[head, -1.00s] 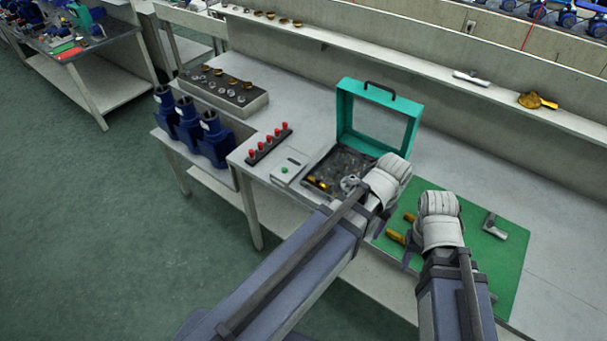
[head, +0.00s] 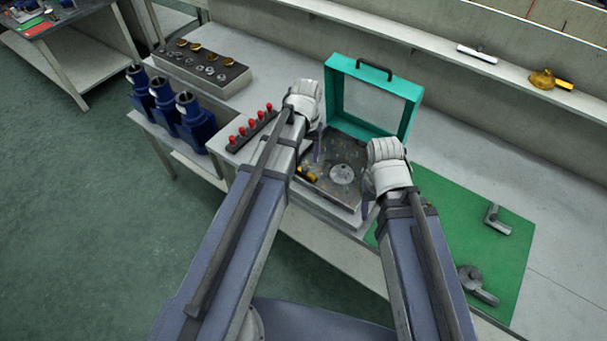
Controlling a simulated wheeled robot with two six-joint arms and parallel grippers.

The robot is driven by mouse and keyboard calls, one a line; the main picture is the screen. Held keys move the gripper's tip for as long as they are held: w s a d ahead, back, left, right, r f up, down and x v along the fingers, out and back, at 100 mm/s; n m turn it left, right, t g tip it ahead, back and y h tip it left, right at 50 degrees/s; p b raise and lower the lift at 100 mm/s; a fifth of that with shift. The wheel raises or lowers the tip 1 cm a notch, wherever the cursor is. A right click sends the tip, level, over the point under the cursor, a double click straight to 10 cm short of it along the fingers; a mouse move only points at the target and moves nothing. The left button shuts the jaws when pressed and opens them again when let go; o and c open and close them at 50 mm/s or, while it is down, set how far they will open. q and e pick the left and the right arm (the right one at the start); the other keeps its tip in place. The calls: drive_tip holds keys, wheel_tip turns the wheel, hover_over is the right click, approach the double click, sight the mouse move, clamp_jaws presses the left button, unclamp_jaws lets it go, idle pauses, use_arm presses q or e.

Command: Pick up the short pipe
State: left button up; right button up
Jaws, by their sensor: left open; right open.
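No part is clearly the short pipe. On the green mat (head: 465,205) lie a grey angled pipe piece (head: 496,220) and a grey pipe piece with a round end (head: 484,290). My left gripper (head: 315,146) is open over the left side of the open teal case (head: 398,125). My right gripper (head: 370,187) is open by the case's right edge, left of the mat. The wrists hide most of both sets of fingers. My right arm hides the mat's left part. In the case are a brass piece (head: 307,174) and a round metal disc (head: 342,173).
The raised case lid stands behind both grippers. A strip with red knobs (head: 250,130), a block of small fittings (head: 200,70) and blue pump bodies (head: 195,120) are at left. A back shelf (head: 400,32) holds a white tube (head: 477,54) and brass part (head: 548,80).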

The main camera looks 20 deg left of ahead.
sight(305, 168)
use_arm(q)
drive_tip(key=shift+f+b, duration=0.3)
drive_tip(key=shift+f, duration=0.35)
use_arm(e)
drive_tip(key=shift+f, duration=0.7)
use_arm(q)
drive_tip(key=shift+f, duration=0.1)
use_arm(e)
drive_tip(key=shift+f, duration=0.1)
use_arm(q)
drive_tip(key=f+b, duration=0.5)
drive_tip(key=shift+w+a, duration=0.15)
drive_tip(key=shift+w, duration=0.05)
use_arm(e)
wheel_tip(305, 168, down, 5)
drive_tip(key=shift+f, duration=0.1)
use_arm(q)
clamp_jaws()
